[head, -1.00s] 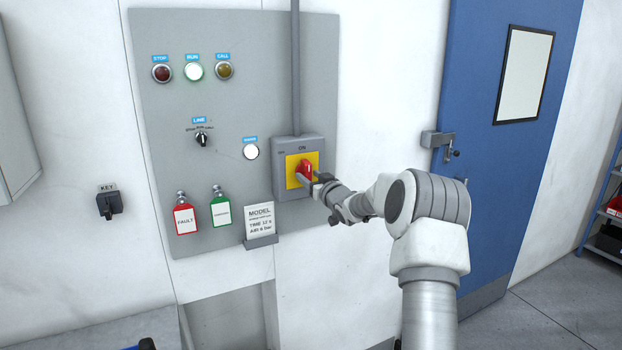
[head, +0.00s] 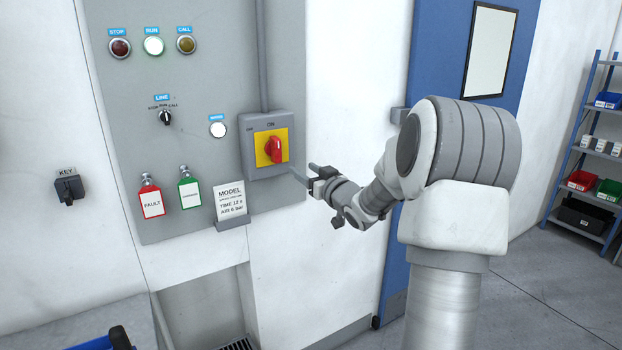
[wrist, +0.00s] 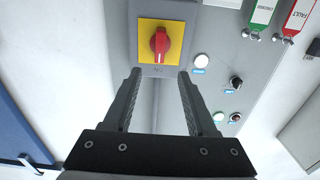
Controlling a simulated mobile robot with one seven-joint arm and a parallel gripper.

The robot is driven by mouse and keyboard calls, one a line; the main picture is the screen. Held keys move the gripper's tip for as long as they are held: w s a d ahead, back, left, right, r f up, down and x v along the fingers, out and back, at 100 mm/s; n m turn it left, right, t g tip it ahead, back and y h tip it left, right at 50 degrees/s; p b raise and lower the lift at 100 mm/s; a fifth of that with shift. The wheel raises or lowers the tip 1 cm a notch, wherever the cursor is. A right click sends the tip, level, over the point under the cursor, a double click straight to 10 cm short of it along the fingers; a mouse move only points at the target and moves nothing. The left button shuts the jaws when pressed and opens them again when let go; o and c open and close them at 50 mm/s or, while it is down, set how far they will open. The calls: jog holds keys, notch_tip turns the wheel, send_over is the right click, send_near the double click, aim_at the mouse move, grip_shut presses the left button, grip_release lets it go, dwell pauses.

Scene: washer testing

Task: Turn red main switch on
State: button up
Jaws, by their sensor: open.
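The red main switch (head: 274,149) is a rotary knob on a yellow plate (head: 259,157) in a grey box on the wall panel. Its handle stands about upright, in line with the ON label above it. In the wrist view my gripper (wrist: 159,73) has both fingers spread, with the knob beyond the tips.
The panel has a lit green RUN lamp (head: 154,45), a lit white lamp (head: 218,130), a LINE selector (head: 165,117), a red FAULT tag (head: 151,202) and a green tag (head: 189,194). A key switch (head: 68,188) is at left. A blue door (head: 440,50) and shelf (head: 582,150) are at right.

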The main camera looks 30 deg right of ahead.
jog(key=shift+s, duration=1.25)
